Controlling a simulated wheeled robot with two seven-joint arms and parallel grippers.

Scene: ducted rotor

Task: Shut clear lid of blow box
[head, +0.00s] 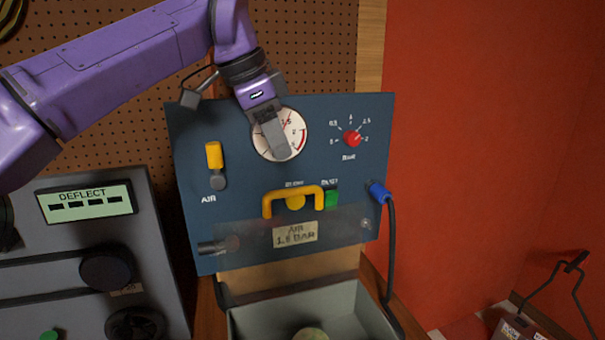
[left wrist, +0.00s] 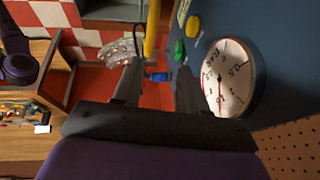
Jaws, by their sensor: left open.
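The blow box (head: 375,312) is a grey open-topped box below the dark blue panel. Its clear lid (head: 345,232) stands raised in front of the panel, with a yellow handle (head: 268,205) along its upper edge. The handle also shows in the left wrist view (left wrist: 152,32), beyond the fingers. My left gripper (head: 282,150) is in front of the gauge, above the handle and apart from it. In the left wrist view its fingers (left wrist: 156,82) are spread, with nothing between them. My right gripper is out of view.
The panel carries a round gauge (head: 296,122), a red knob (head: 352,139), a yellow air lever (head: 214,155), a green button (head: 331,198) and a blue hose plug (head: 379,192). The black hose (head: 391,250) hangs at the right. A grey deflect unit (head: 150,225) stands at left.

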